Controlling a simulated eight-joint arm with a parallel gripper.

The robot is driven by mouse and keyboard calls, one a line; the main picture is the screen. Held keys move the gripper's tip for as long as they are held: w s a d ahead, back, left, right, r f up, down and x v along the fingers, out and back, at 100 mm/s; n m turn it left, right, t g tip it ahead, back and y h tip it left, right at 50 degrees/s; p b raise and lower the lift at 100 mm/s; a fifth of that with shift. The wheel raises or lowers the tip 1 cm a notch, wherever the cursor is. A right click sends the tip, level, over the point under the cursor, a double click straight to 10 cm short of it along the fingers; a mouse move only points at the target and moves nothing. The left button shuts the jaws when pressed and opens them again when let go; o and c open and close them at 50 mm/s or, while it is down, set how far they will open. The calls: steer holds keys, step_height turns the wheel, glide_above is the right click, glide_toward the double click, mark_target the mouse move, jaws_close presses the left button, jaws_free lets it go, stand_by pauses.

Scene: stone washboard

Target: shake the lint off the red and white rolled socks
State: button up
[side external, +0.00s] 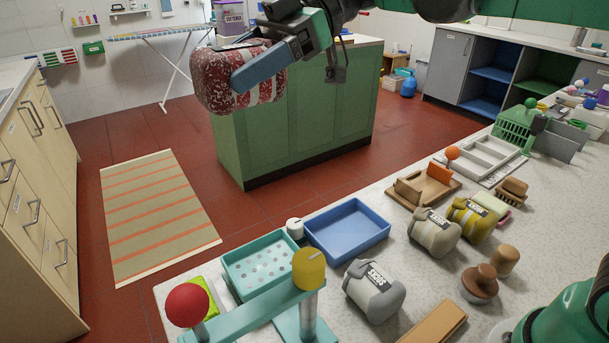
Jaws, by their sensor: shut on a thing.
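The red and white rolled socks (215,82) are a thick roll with pale bands and white specks over the red. They are up in the air at the upper left of the side external view, well above the counter and in front of the green island. My gripper (262,75) is shut on them, with a blue-grey finger lying across the near side. The other finger is mostly hidden behind the roll.
The stone counter (375,210) holds a blue tray (347,230), a teal perforated tray (262,265), grey socks (374,291), beige socks (433,232) and yellow socks (470,219). A teal stand (255,318) with red and yellow knobs is at the front. A striped mat (155,215) lies on the floor.

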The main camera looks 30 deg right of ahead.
mark_target(239, 49)
step_height(239, 49, up, 9)
steer(key=shift+r, duration=0.1)
steer(key=shift+f, duration=4.65)
steer(key=shift+o, duration=1.1)
steer(key=shift+c, duration=1.1)
step_height(239, 49, up, 11)
steer(key=shift+r, duration=0.1)
steer(key=shift+f, duration=5.55)
